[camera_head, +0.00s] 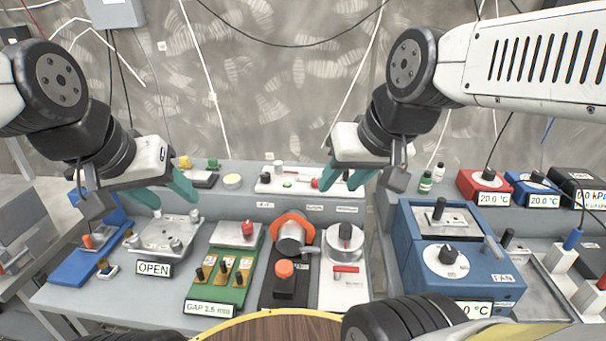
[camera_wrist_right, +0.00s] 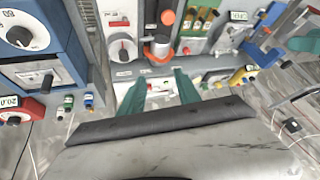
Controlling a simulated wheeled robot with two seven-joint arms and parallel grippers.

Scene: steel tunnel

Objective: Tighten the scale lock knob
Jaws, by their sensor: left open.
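My left gripper (camera_head: 168,195) is open and empty, with teal fingers above the left side of the bench. My right gripper (camera_head: 348,182) is open and empty above the back shelf; its parted fingers also show in the right wrist view (camera_wrist_right: 158,92). No readable label marks a scale lock knob, so I cannot tell which knob it is. Knobs in view include a black-topped round knob (camera_head: 345,232) on a white panel, an orange knob (camera_head: 284,268) on a black base, and a red knob (camera_head: 247,228) on the green GAP unit (camera_head: 213,294). Both grippers are apart from these.
A metal plate marked OPEN (camera_head: 166,235) lies at the left, beside a blue stand (camera_head: 75,262). A blue FAN box (camera_head: 480,273) rises at the right. Red (camera_head: 484,185) and blue (camera_head: 530,187) display boxes stand behind it. Cables hang along the wall.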

